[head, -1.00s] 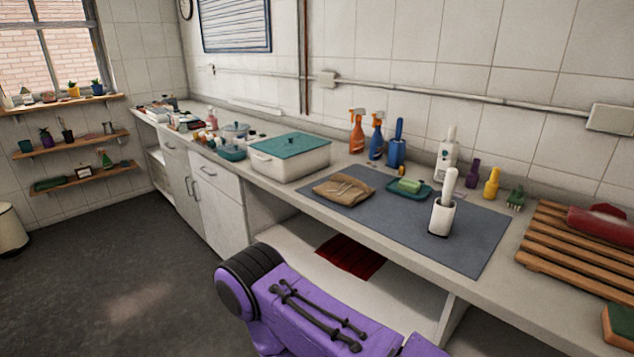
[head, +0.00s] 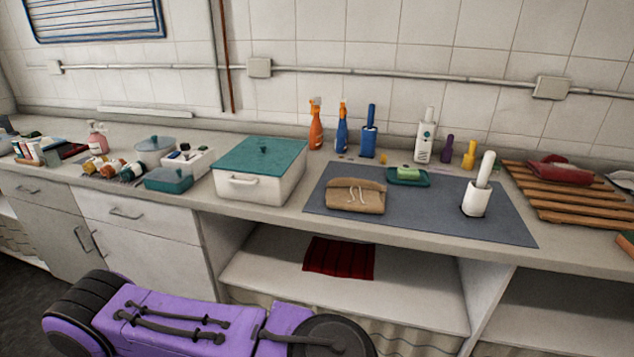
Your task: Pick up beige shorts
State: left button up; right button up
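The beige shorts (head: 355,196) lie folded on the left part of a grey-blue mat (head: 430,221) on the counter, with a pale drawstring on top. A purple and black arm of mine crosses the bottom left of the head view, in front of the cabinets and below the counter top. Neither gripper shows in the head view, so I cannot see what they hold. Nothing covers the shorts.
A white bin with a teal lid (head: 259,170) stands just left of the shorts. A green soap dish (head: 408,178) and a white brush holder (head: 476,198) are to their right. Spray bottles (head: 341,127) stand behind. A dark red cloth (head: 339,258) lies on the shelf below.

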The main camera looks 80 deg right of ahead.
aim_at(346, 193)
jog(key=z, duration=1.75)
